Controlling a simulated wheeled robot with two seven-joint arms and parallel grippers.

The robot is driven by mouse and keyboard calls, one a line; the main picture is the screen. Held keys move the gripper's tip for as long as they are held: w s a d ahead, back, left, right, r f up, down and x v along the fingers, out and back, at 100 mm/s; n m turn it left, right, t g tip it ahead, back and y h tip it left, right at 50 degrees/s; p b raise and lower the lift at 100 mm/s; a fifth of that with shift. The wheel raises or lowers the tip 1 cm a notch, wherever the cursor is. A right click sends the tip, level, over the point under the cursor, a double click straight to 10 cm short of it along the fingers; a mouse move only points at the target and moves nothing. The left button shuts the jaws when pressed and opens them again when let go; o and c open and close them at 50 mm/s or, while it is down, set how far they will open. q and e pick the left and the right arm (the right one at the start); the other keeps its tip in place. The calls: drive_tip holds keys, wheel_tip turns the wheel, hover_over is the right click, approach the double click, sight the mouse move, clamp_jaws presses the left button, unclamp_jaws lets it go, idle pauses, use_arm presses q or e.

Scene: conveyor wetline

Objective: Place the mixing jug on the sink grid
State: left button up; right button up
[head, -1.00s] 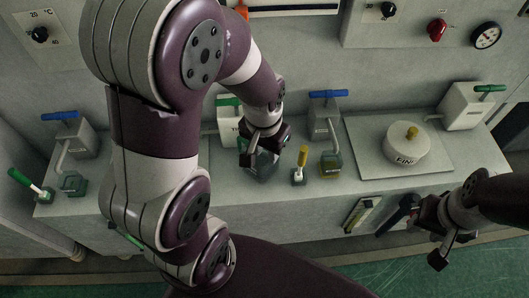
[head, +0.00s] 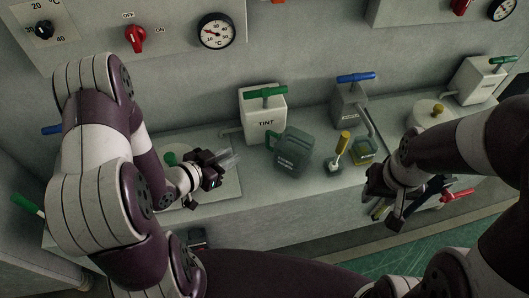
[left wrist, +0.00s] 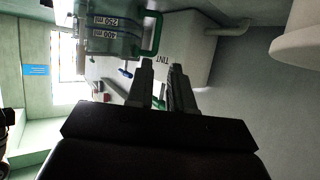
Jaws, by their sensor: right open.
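The mixing jug (head: 292,152) is a grey-green see-through jug with a dark label. It stands on the bench in front of the TINT dispenser (head: 263,112). In the left wrist view the jug (left wrist: 108,32) shows at the upper left with volume marks and a green handle. My left gripper (head: 226,160) is left of the jug, apart from it. Its fingers are a little apart with nothing between them. My right gripper (head: 384,202) is open and empty at the bench's front edge. I cannot make out the sink grid.
A pale plate (head: 226,188) lies under my left gripper. A yellow-handled brush (head: 342,148) and a small yellow-topped container (head: 364,152) stand right of the jug. A blue-handled tap unit (head: 350,104) is behind them. A red-handled tool (head: 457,195) is at the front right.

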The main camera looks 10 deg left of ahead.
use_arm(q)
drive_tip(key=shift+t, duration=0.3)
drive_tip(key=x, duration=0.4)
drive_tip(key=b+x, duration=0.1)
drive_tip(key=x, duration=0.3)
drive_tip(key=d+b+x, duration=0.1)
drive_tip(key=x, duration=0.4)
drive_tip(key=shift+r, duration=0.35)
clamp_jaws()
use_arm(e)
drive_tip(key=shift+d+f, duration=0.25)
drive_tip(key=shift+f, duration=0.45)
drive_tip(key=shift+d+f, duration=0.2)
drive_tip(key=shift+f, duration=0.45)
